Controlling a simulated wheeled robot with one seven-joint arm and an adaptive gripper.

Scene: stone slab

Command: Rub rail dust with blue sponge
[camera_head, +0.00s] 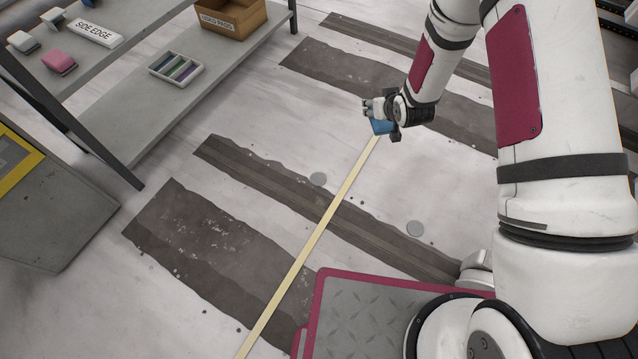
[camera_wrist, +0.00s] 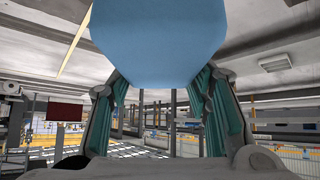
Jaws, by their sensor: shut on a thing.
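My gripper (camera_head: 383,108) is shut on the blue sponge (camera_head: 381,127), at the upper middle of the head view. In the wrist view the sponge (camera_wrist: 160,40) is a broad blue shape at the top, between the two green-padded fingers (camera_wrist: 160,88). Dark rail-like strips cross the pale surface. Pale specks of dust (camera_head: 196,222) lie scattered on the wide near-left strip (camera_head: 225,262); a few specks also lie along the narrower strip (camera_head: 270,183). The sponge is well apart from the near-left specks. Whether it touches the surface beneath it cannot be told.
A shelf (camera_head: 120,108) at upper left holds a pink pad (camera_head: 59,62), a "SIDE EDGE" sign (camera_head: 95,33), a tray of coloured bars (camera_head: 176,68) and a brown box (camera_head: 231,17). A yellow-edged grey unit (camera_head: 45,215) stands at left. A thin yellow strip (camera_head: 310,240) crosses the surface.

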